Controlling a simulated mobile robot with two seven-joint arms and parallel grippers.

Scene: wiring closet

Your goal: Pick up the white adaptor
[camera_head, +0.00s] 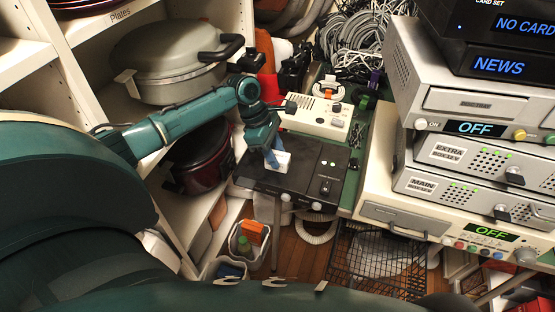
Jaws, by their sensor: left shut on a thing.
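The white adaptor (283,162) is a small white block above the dark flat box (295,187) in the middle of the view. My left gripper (273,157) reaches down from the left and is shut on the adaptor, with its blue fingers partly covering it. I cannot tell whether the adaptor touches the box top or hangs just above it. My right gripper is not in view.
A cream device (318,117) with knobs stands just behind the dark box. Stacked grey devices (470,170) with lit displays fill the right. A shelf with a large pot (172,62) is at the left. A wire basket (375,262) is below.

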